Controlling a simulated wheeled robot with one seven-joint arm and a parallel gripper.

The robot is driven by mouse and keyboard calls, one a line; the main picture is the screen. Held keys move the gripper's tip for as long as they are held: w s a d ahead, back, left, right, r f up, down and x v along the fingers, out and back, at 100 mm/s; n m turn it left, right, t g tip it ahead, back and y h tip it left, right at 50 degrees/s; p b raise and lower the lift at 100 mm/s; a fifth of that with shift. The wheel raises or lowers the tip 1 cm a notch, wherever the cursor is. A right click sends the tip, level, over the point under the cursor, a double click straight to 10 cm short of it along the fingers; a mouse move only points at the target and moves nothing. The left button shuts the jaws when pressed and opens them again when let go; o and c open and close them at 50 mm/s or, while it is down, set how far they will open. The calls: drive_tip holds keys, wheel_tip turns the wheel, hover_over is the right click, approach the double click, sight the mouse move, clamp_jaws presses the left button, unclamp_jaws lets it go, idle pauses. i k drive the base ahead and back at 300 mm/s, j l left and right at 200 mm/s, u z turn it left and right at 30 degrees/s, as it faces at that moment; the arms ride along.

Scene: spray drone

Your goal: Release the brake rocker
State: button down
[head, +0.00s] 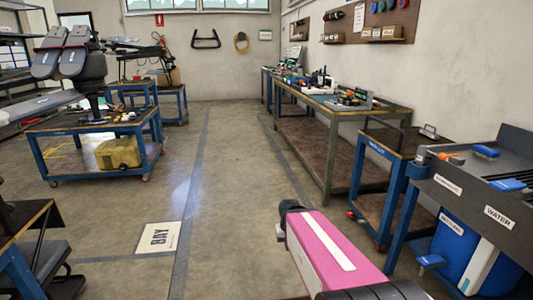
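I cannot pick out the brake rocker with certainty. A small red part (351,214) shows low at the near left foot of a blue-framed cart (366,147) on the right; it is too small to tell whether it is a brake rocker or a wheel. Another blue-framed cart (65,176) at the left stands on small reddish casters, and no rocker can be made out on them. A pink link with a white stripe, part of my arm, reaches in from the bottom edge. My gripper's fingers do not show.
A long workbench (340,114) with tools runs along the right wall. A sink unit (445,182) with a blue bin (455,252) stands at the near right. A floor plate marked BAY (159,238) lies at lower left. The middle aisle is clear.

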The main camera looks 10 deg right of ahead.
sight(356, 218)
drive_tip(key=i, duration=2.6)
drive_tip(key=z, duration=2.85)
